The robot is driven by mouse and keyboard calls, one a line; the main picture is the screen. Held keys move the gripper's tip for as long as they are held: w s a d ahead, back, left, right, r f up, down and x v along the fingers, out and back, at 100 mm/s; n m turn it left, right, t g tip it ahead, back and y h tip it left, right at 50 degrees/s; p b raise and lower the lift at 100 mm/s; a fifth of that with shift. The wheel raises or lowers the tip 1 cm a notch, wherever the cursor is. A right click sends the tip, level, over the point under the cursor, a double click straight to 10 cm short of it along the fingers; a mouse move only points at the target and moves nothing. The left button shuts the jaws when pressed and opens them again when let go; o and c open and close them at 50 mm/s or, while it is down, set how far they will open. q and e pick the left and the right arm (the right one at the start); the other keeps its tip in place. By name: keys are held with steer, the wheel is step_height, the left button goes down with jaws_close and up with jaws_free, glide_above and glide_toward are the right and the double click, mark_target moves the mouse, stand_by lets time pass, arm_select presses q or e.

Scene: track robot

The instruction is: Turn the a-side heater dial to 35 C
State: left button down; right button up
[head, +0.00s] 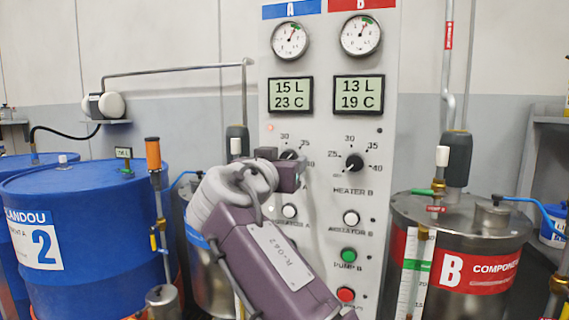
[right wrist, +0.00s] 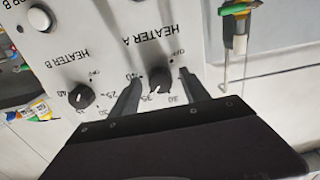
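The heater A dial (right wrist: 160,80) is a black knob with a white mark, seen upside down in the right wrist view. Its mark appears to point at or near the printed 35. In the head view the dial (head: 288,155) is partly covered by my right gripper (head: 288,172). In the right wrist view my right gripper (right wrist: 161,76) is open, one finger on each side of the dial, with gaps visible between fingers and knob. The 25 label of this dial is hidden. The A display (head: 290,94) reads 15 L and 23 C. My left gripper is not in view.
The heater B dial (head: 354,162) sits to the right on the same grey panel (head: 330,45). Buttons for the agitators and pump B (head: 348,255) lie below. Blue drums (head: 90,220) stand at left, a steel B tank (head: 470,235) at right.

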steer(key=shift+s, duration=0.1)
steer(key=b+v, duration=0.2)
steer(key=v, duration=0.7)
